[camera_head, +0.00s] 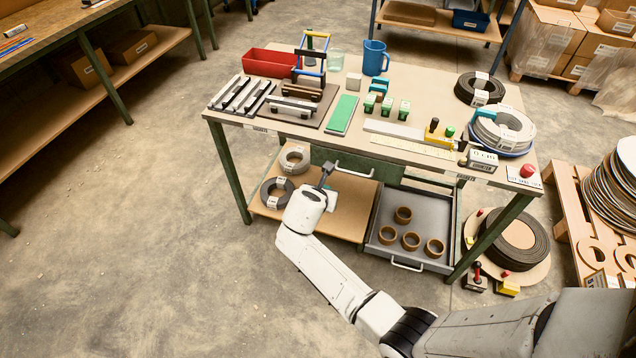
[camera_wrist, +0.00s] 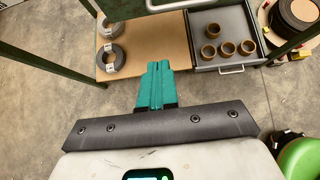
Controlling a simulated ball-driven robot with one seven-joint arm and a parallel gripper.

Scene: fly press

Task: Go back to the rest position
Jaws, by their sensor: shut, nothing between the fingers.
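My gripper (camera_head: 326,174) is in front of the work table (camera_head: 236,116), near the height of its lower shelf in the picture, at the end of my white arm. In the wrist view its teal fingers (camera_wrist: 159,68) are together with nothing between them. I cannot tell from the head view how far the fingertips are from the table.
The grey drawer (camera_head: 452,215) is pulled out and holds several brown rings. The shelf (camera_head: 345,222) carries two wire coils. A small press (camera_head: 310,75), a blue mug (camera_head: 375,57) and green-topped blocks stand on the table. A pallet (camera_head: 566,205) is right; the left floor is clear.

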